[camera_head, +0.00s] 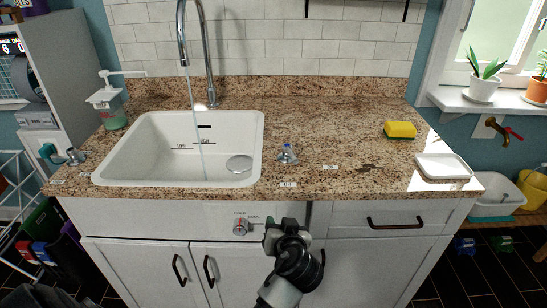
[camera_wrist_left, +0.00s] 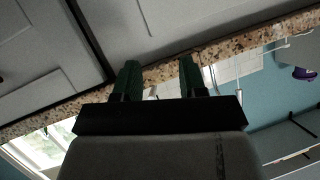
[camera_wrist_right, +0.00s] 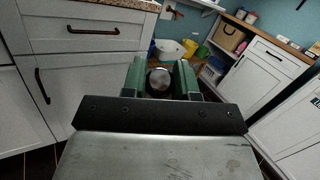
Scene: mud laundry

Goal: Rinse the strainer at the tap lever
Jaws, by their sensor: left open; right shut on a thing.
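A round metal piece (camera_wrist_right: 158,84) sits between the fingers of my right gripper (camera_wrist_right: 160,72) in the right wrist view; I cannot tell for sure that it is the strainer. A round grey disc (camera_head: 238,164) lies in the white sink (camera_head: 130,150). Water runs from the tall chrome tap (camera_head: 210,60) into the sink. A blue-topped tap lever (camera_head: 287,153) stands on the counter right of the sink. My left gripper (camera_head: 286,232) is in front of the cabinets below the counter edge. It is open and empty in the left wrist view (camera_wrist_left: 159,66).
A red-marked valve (camera_head: 241,227) is on the cabinet front, left of my left gripper. A yellow sponge (camera_head: 399,130) and a white tray (camera_head: 443,167) lie on the right of the counter (camera_head: 340,135). A soap dispenser (camera_head: 107,103) stands left of the sink.

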